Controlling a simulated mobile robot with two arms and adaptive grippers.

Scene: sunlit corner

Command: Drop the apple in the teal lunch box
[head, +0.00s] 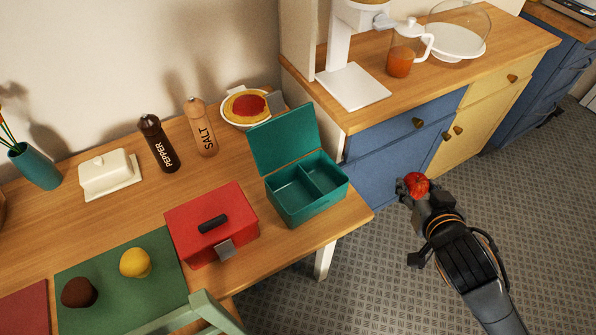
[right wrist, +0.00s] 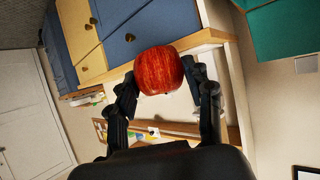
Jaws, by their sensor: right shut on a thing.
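A red apple (head: 416,183) is held in my right gripper (head: 415,188), to the right of the table and clear of it. In the right wrist view the apple (right wrist: 160,70) sits between the two dark fingertips of the gripper (right wrist: 160,82), which is shut on it. The teal lunch box (head: 302,215) stands on the table's right end with its lid (head: 284,138) up. It has two compartments, and both look empty. The gripper is to the right of the box and apart from it. My left gripper is in neither view.
A closed red lunch box (head: 183,231) stands left of the teal one. A green mat (head: 120,300) holds a yellow fruit (head: 135,263) and a dark brown one (head: 79,292). Salt (head: 203,130) and pepper (head: 160,148) mills stand behind. A blue cabinet (head: 390,150) stands behind the gripper.

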